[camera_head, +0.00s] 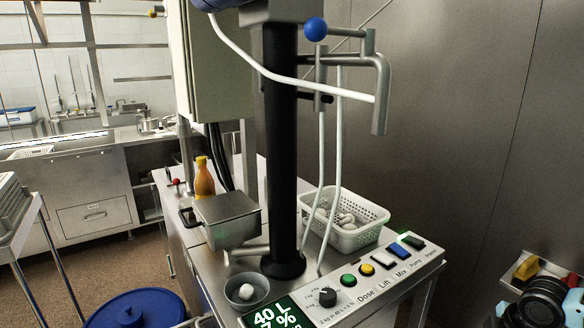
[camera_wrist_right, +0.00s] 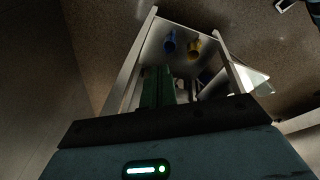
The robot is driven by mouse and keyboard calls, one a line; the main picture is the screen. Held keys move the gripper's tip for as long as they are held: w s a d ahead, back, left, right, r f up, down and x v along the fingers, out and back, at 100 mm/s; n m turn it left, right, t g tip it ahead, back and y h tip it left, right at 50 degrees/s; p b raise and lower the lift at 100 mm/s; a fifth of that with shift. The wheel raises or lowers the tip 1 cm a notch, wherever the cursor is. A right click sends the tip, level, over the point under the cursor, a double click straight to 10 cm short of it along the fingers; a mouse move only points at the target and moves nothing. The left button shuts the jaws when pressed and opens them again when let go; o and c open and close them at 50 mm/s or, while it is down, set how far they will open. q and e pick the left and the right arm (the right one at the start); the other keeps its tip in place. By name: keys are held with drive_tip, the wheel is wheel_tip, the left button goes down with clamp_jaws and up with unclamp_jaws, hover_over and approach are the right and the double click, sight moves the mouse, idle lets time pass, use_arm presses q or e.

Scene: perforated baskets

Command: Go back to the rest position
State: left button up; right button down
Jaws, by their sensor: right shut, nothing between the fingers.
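My right gripper (camera_wrist_right: 165,76) shows in the right wrist view as dark green fingers above a dark mount and a teal housing with a lit green strip. It is shut and empty, in dim light. Beyond it is a metal panel with a blue knob (camera_wrist_right: 169,44) and a yellow knob (camera_wrist_right: 194,48). My left gripper is in neither view. In the head view, a white perforated basket (camera_head: 352,238) holding several pale rounded pieces stands on the steel machine (camera_head: 222,290), and neither gripper shows near it.
The machine carries a black column (camera_head: 281,150), a steel box (camera_head: 226,220), an orange bottle (camera_head: 204,180), a small grey bowl (camera_head: 236,300) and a button panel (camera_head: 360,285). A blue lidded bin (camera_head: 140,310) stands at bottom left. A steel wall (camera_head: 470,120) bounds the right. Brown floor shows at left.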

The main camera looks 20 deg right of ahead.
drive_tip(key=s+a+f+m+t+p, duration=0.1)
drive_tip(key=s+a+f+m, duration=0.1)
drive_tip(key=s+a+f, duration=0.4)
drive_tip(key=s+a+f+m+t, duration=0.1)
drive_tip(key=s+a+f+m, duration=0.15)
drive_tip(key=s+f, duration=0.65)
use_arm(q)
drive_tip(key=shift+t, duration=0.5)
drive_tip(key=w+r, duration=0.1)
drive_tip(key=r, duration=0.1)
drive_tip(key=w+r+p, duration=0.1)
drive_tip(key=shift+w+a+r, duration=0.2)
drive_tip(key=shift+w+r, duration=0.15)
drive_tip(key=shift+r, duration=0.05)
use_arm(e)
drive_tip(key=s+a+f+m+t+y, duration=0.1)
drive_tip(key=s+a+t, duration=0.1)
drive_tip(key=a, duration=1)
drive_tip(key=s+a+f+m+t, duration=0.1)
drive_tip(key=a+m+t, duration=0.1)
drive_tip(key=a, duration=1)
drive_tip(key=shift+s+a+f+y, duration=0.25)
drive_tip(key=shift+s+f+y, duration=0.05)
drive_tip(key=shift+s+y, duration=0.1)
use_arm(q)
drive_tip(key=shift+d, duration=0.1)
